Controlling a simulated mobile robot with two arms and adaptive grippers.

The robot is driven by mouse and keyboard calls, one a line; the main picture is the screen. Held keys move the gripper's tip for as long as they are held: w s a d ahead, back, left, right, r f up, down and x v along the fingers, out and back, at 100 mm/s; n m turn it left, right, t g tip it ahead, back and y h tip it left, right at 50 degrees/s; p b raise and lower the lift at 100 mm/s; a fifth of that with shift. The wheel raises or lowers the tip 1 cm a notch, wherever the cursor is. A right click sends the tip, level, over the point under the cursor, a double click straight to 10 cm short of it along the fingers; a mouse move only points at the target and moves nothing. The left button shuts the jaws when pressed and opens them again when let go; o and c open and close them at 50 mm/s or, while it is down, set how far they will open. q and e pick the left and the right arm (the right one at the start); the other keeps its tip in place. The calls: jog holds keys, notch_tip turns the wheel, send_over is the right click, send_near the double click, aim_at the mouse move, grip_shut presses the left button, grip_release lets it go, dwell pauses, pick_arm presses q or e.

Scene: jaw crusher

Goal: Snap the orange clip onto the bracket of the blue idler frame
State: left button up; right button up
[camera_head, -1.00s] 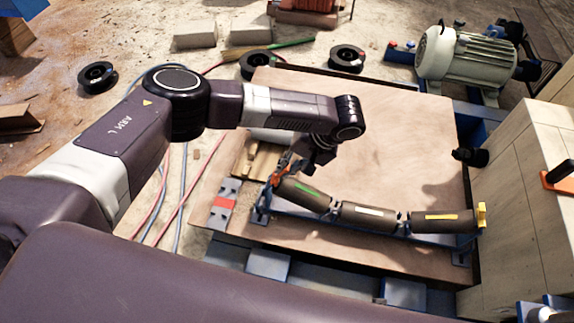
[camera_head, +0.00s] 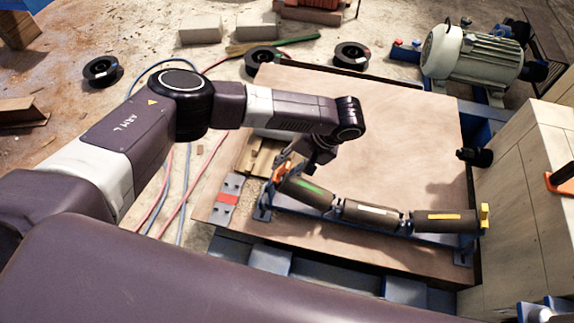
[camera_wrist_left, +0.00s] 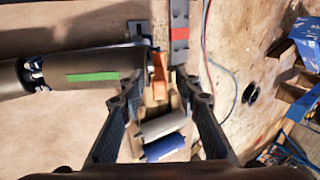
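The blue idler frame (camera_head: 352,228) lies across the wooden board with three dark rollers on it. The orange clip (camera_head: 281,172) is at the frame's left end, by the bracket there. It also shows in the left wrist view (camera_wrist_left: 159,72), between and just beyond the fingertips. My left gripper (camera_head: 291,162) is at that end, its fingers spread; in the left wrist view (camera_wrist_left: 158,88) gaps show on both sides of the clip. I cannot tell whether the clip is fully seated. A yellow clip (camera_head: 484,216) is on the frame's right end.
The wooden board (camera_head: 410,130) has clear room behind the rollers. A grey bar with a red band (camera_head: 227,199) and wood pieces (camera_head: 257,158) lie near the frame's left end. A motor (camera_head: 472,55) stands at the back right; a wooden crate (camera_head: 530,190) is at right.

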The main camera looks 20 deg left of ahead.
pick_arm(q)
jog(key=v, duration=1.2)
